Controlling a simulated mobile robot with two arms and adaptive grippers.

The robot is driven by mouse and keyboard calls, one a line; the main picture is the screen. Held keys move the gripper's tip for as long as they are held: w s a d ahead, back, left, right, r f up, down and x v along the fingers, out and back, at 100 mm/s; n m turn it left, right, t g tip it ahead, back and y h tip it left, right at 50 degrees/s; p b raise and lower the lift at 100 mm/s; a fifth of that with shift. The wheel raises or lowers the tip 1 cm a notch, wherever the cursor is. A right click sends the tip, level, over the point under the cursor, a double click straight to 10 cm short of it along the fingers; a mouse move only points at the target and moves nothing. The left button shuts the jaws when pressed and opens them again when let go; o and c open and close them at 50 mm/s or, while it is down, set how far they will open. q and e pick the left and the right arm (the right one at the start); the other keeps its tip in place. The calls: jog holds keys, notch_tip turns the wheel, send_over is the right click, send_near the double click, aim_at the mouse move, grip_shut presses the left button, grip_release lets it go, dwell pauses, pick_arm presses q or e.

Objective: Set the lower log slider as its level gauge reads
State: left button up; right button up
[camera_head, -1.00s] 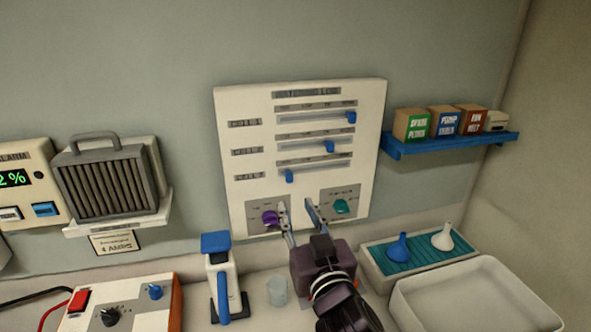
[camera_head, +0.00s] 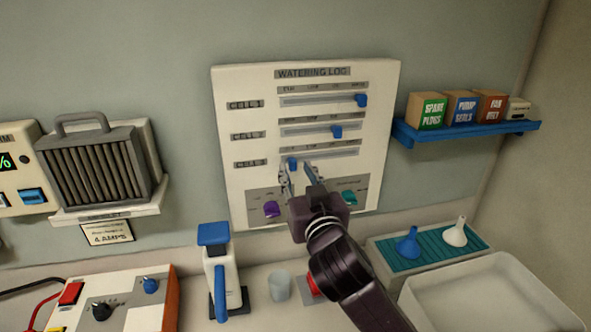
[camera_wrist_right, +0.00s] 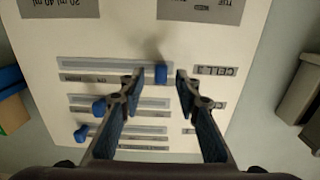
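The watering log board (camera_head: 235,90) is on the wall, with three horizontal slider tracks and blue knobs. The lower log slider's knob (camera_head: 291,163) is at the left end of its track, beside the Cell 3 label. My right gripper (camera_head: 297,172) is open just in front of it. In the right wrist view, which is upside down, this knob (camera_wrist_right: 161,74) lies between the open fingertips (camera_wrist_right: 160,78), with gaps on both sides. The middle knob (camera_head: 336,132) is right of centre and the upper knob (camera_head: 361,100) is far right. I cannot make out a level gauge. My left gripper is out of view.
A purple knob (camera_head: 271,208) and a teal knob (camera_head: 350,199) are on the board's lower panels. A blue-and-white dispenser (camera_head: 221,270), a clear cup (camera_head: 279,286) and a white tray (camera_head: 490,290) stand below. A blue shelf (camera_head: 470,131) with boxes is to the right.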

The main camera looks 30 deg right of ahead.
jog(key=shift+w+d, duration=0.1)
jog(key=shift+w, duration=0.55)
jog(key=shift+c, duration=0.2)
grip_shut()
